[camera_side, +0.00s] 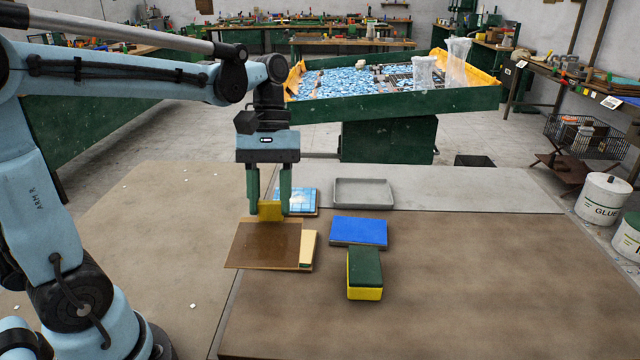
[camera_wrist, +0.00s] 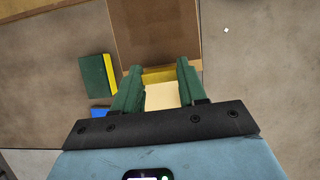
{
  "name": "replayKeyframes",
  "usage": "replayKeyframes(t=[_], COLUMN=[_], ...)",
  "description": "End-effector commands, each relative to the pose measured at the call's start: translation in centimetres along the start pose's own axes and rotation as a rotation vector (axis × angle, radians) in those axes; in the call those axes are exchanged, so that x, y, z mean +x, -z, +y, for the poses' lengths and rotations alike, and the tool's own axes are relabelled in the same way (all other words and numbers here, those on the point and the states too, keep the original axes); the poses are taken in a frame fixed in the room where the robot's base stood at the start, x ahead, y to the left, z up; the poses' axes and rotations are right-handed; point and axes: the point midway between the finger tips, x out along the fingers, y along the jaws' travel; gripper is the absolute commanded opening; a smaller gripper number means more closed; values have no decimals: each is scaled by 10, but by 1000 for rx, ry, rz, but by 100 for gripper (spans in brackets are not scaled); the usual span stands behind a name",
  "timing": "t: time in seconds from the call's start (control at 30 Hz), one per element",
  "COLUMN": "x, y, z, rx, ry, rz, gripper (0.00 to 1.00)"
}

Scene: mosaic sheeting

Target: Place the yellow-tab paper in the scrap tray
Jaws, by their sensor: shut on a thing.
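My gripper (camera_side: 270,208) points down and is shut on the yellow tab (camera_side: 269,213) of a brown paper sheet (camera_side: 262,245). The tab also shows between the fingers in the wrist view (camera_wrist: 158,76), with the brown sheet (camera_wrist: 155,35) stretching away beyond it. The sheet overlaps a cream board (camera_side: 307,252); I cannot tell whether they touch. A shallow grey tray (camera_side: 363,193), seemingly the scrap tray, is empty. It stands behind and to the right of my gripper and is not seen in the wrist view.
A blue mosaic square (camera_side: 302,200) lies just behind my gripper, left of the tray. A blue pad (camera_side: 358,232) and a green-and-yellow block (camera_side: 365,270) lie to the right of the sheet. The bench's right part (camera_side: 480,270) is clear.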

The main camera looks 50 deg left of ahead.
Motion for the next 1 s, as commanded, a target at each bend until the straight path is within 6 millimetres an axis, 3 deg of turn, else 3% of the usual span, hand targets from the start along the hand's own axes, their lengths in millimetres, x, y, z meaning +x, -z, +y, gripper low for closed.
replayKeyframes(t=[0.3,0.73,1.0], x=[-12,-13,-14], y=[13,30,61], z=[27,49,88], rx=[571,920,1394], ry=[239,382,582], rz=[1,3,4], gripper=[8,8,8])
